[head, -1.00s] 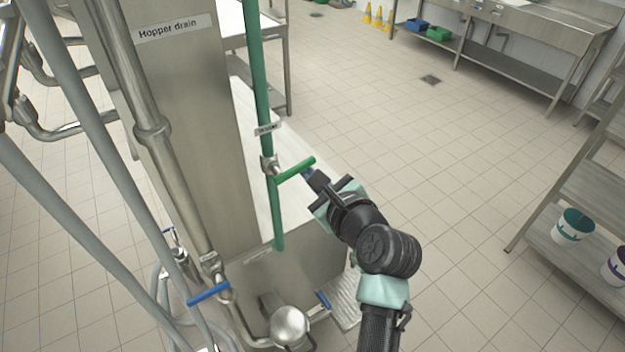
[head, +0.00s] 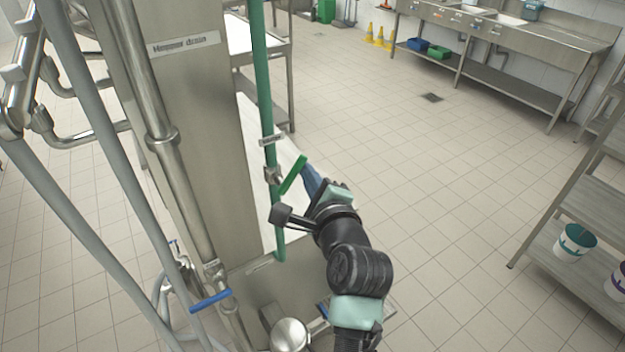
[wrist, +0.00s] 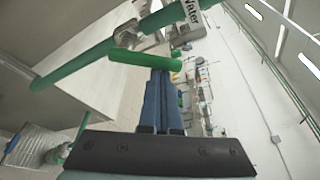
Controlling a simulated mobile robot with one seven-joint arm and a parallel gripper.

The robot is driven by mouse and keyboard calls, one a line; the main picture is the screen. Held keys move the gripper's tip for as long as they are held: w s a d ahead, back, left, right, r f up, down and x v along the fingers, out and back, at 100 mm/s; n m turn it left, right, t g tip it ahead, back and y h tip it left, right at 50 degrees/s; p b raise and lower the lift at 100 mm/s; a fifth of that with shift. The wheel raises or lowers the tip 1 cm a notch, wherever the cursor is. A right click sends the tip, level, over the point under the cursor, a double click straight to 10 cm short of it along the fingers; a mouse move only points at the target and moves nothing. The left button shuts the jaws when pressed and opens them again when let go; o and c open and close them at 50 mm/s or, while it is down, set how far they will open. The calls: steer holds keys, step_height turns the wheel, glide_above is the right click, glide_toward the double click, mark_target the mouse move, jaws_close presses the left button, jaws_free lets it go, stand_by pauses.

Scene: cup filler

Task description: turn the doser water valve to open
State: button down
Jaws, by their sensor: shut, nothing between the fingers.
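The water valve has a green lever handle (head: 293,174) on a metal valve body (head: 272,175), set on a vertical green pipe (head: 264,90). In the head view the handle slants up and to the right, away from the pipe. My gripper (head: 309,172) is shut with its blue fingers together, at the handle's right side. In the wrist view the green handle (wrist: 146,59) lies across the fingertips (wrist: 160,73), which look to be against or very near it; contact is not certain. A label reading "Water" (wrist: 192,10) is on the pipe.
A steel column labelled "Hopper drain" (head: 184,45) stands left of the green pipe. A blue-handled valve (head: 210,301) sits low on a steel pipe. A shelf with buckets (head: 575,243) is at the right. The tiled floor between is clear.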

steer(key=a+n+b, duration=0.1)
steer(key=n, duration=0.1)
steer(key=s+r+n+t+b, duration=0.1)
steer(key=n, duration=0.1)
steer(key=shift+a+t, duration=0.3)
steer(key=shift+a, duration=0.05)
steer(key=shift+r+n, duration=0.1)
steer(key=shift+n, duration=0.2)
steer(key=shift+a+r, duration=0.1)
steer(key=shift+a, duration=0.05)
steer(key=shift+s+a, duration=0.1)
